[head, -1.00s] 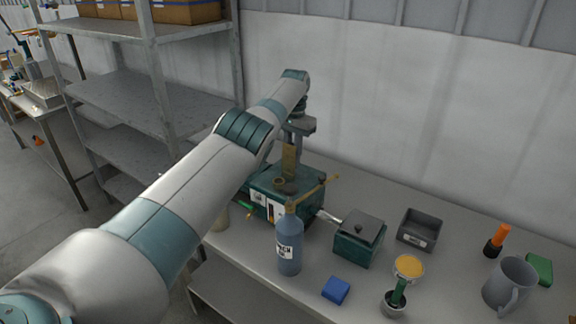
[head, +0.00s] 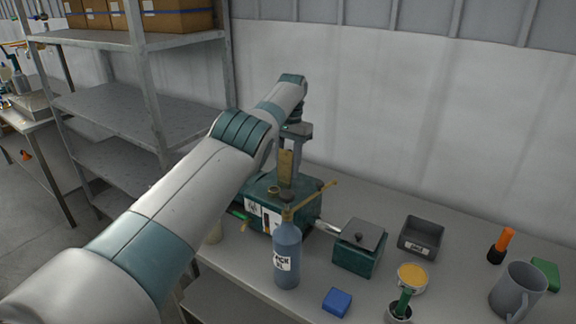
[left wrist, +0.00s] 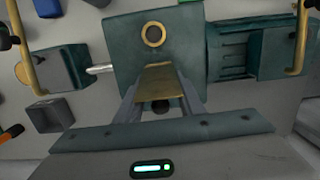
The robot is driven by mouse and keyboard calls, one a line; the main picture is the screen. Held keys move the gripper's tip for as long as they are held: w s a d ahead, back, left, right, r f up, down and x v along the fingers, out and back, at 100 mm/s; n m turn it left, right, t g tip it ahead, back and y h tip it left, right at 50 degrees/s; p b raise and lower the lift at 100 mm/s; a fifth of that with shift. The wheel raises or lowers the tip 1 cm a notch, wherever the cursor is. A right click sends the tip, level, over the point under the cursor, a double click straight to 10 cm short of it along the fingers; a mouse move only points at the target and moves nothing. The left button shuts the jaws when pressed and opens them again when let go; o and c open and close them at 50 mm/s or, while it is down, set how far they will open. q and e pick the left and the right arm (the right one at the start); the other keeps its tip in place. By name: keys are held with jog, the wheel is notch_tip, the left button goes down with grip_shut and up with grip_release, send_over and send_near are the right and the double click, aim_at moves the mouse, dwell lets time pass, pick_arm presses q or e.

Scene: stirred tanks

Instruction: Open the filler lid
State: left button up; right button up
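The dark green tank (head: 262,188) stands on the bench. A round brass filler neck (head: 273,191) sits on its top, and shows as a ring (left wrist: 153,35) in the left wrist view. A flat brass plate, apparently the filler lid (head: 286,163), stands steeply upright beside the neck. My left gripper (head: 295,158) is over the tank, pointing down. In the left wrist view its fingers are apart, one on each side of the lid (left wrist: 160,78). I cannot tell whether they touch it. My right gripper is not in view.
A blue-grey bottle (head: 287,255) stands in front of the tank. To the right are a small lidded green box (head: 357,250), a grey bin (head: 421,236), a blue block (head: 337,302) and a grey mug (head: 517,290). A shelf rack (head: 135,100) stands at the left.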

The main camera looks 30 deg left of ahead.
pick_arm(q)
jog(key=shift+r, duration=0.2)
jog(key=shift+w+r+p, duration=0.1)
jog(key=shift+r+p, duration=0.3)
jog(key=shift+p, duration=0.15)
notch_tip(320, 180, up, 16)
jog(key=w+p, duration=0.1)
jog(key=p, duration=1.2)
jog(key=shift+w, duration=0.25)
